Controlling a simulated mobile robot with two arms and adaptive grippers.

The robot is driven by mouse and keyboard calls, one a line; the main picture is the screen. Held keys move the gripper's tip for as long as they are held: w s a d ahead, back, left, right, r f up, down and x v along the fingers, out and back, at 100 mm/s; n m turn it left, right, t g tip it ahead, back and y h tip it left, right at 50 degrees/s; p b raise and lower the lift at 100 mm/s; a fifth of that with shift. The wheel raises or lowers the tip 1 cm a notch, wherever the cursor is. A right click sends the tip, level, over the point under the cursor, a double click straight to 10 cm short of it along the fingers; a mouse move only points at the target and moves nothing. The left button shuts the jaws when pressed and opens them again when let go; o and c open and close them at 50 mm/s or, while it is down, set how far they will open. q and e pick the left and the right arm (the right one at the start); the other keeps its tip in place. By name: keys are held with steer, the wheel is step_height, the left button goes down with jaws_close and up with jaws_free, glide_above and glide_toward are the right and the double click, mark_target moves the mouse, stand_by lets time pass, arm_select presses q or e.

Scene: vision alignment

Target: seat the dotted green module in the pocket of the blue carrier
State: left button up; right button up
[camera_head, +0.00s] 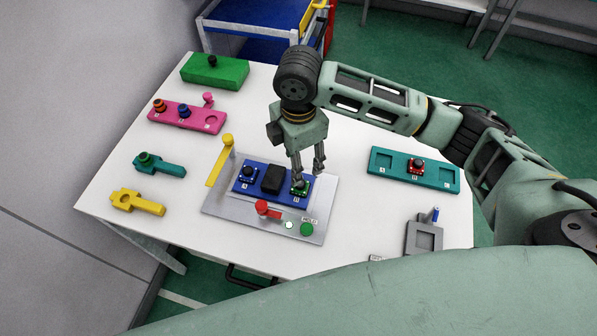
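The blue carrier (264,198) lies on a grey plate in the middle of the white table. The green module (300,192), with a dark knob, is at the carrier's right-hand pocket; whether it sits fully flush cannot be told, and its dots are too small to make out. My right gripper (308,178) points down just above it, fingers spread apart. One fingertip is close to the module's knob and partly covers it; the other is to the right. My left gripper is not in view.
The carrier also bears a blue module (247,175) and a black block (273,179). A yellow lever (217,166), red handle (267,209) and green button (306,229) are on the plate. A teal holder (387,161) with a red module (416,167) lies right; a pink holder (178,117) lies left.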

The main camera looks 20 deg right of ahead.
step_height(320, 180, up, 4)
steer(key=shift+f, duration=0.25)
steer(key=shift+f, duration=0.1)
stand_by(0.4)
